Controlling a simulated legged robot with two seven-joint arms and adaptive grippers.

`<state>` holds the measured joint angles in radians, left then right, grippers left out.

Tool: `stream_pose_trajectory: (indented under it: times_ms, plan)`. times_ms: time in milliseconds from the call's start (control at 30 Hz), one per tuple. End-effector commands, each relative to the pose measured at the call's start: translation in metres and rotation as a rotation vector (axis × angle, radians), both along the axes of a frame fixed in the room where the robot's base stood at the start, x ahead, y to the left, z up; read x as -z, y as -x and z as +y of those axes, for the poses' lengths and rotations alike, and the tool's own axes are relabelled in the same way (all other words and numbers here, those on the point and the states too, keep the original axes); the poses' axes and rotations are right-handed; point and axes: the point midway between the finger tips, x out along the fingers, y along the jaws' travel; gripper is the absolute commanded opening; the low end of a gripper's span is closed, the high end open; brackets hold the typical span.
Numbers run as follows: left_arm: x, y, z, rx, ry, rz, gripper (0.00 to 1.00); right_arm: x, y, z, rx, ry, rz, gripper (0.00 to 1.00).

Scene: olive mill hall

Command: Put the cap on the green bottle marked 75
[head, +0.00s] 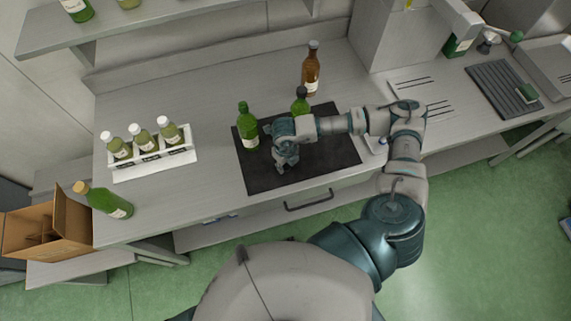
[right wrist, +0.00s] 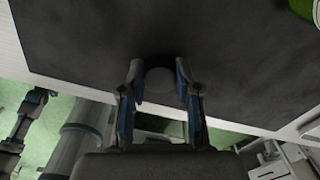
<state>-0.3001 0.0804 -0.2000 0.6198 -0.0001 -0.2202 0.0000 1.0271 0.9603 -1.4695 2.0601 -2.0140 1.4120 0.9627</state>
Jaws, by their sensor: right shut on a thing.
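My right gripper (head: 280,158) hangs over the dark mat (head: 318,172) in the head view. In the right wrist view its fingers (right wrist: 158,78) are shut on a small round dark-grey thing, which looks like the cap (right wrist: 159,86). A green bottle (head: 247,130) stands upright on the mat, just left of the gripper. A second green bottle (head: 300,103) with a dark top stands behind the forearm, its lower part hidden. A bit of green glass (right wrist: 304,8) shows at the wrist view's top right corner. I cannot read the number 75 on either bottle. My left gripper is out of view.
A brown bottle (head: 311,70) stands behind the mat. A white rack (head: 150,161) with 3 small bottles is at left. The bench (head: 190,95) is clear at back left.

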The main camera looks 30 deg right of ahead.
Motion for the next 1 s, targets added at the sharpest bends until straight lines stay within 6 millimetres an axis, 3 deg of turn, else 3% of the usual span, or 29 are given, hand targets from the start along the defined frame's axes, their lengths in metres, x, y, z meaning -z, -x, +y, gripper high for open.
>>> stream_pose_trajectory:
  times_ms: [333,767,1000]
  plan:
    - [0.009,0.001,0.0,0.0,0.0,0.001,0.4,-0.035,-0.001,0.0,-0.001,-0.002,-0.005,0.2]
    - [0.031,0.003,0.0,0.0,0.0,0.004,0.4,-0.041,0.104,0.025,-0.006,-0.004,0.002,0.2]
    - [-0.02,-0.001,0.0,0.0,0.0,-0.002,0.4,-0.054,0.133,0.032,-0.002,0.0,0.005,0.2]
